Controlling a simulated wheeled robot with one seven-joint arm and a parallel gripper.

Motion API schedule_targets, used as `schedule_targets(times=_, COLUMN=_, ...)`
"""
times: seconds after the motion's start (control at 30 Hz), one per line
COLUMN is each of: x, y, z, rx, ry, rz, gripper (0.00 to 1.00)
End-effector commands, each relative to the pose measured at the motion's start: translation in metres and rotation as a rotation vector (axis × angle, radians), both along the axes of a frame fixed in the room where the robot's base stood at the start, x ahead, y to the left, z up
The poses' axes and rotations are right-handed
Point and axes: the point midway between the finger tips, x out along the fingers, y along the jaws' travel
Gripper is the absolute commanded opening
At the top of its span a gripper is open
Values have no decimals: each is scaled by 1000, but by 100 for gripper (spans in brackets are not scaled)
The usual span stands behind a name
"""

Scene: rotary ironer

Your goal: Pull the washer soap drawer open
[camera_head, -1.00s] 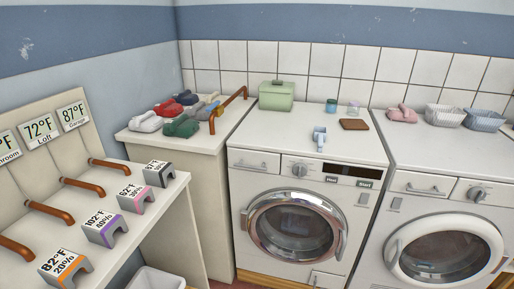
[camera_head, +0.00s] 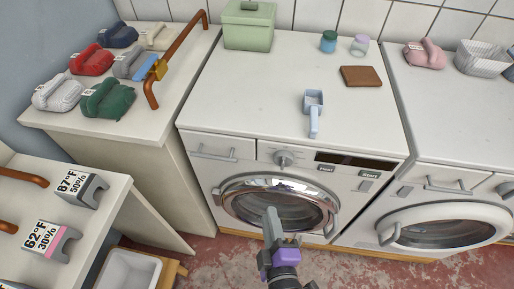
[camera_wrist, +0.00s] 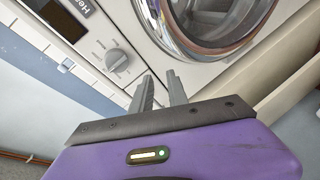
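The front-loading washer (camera_head: 300,75) stands in the middle of the head view. Its soap drawer (camera_head: 243,148) is at the left end of the front panel and looks closed flush, with a bar handle (camera_head: 213,155). A round knob (camera_head: 283,158) is just right of the drawer and also shows in the wrist view (camera_wrist: 117,60). My gripper (camera_head: 271,212) is in front of the round door (camera_head: 282,204), below and right of the drawer handle. In the wrist view its two fingers (camera_wrist: 158,78) are apart and empty, near the panel. The drawer handle is not clearly visible there.
A second washer (camera_head: 450,130) with its own drawer handle (camera_head: 448,186) stands at the right. A blue scoop (camera_head: 313,110), brown block (camera_head: 361,76) and green box (camera_head: 248,27) are on the washer top.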

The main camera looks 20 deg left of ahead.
Motion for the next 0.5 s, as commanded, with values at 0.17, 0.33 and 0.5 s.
schedule_targets(times=0.17, x=19, y=94, z=36, rx=-138, ry=-135, rz=104, gripper=20)
schedule_targets(times=0.33, x=22, y=141, z=57, rx=-212, ry=-209, rz=146, gripper=20)
schedule_targets(times=0.5, x=27, y=157, z=61, rx=-235, ry=-231, rz=155, gripper=20)
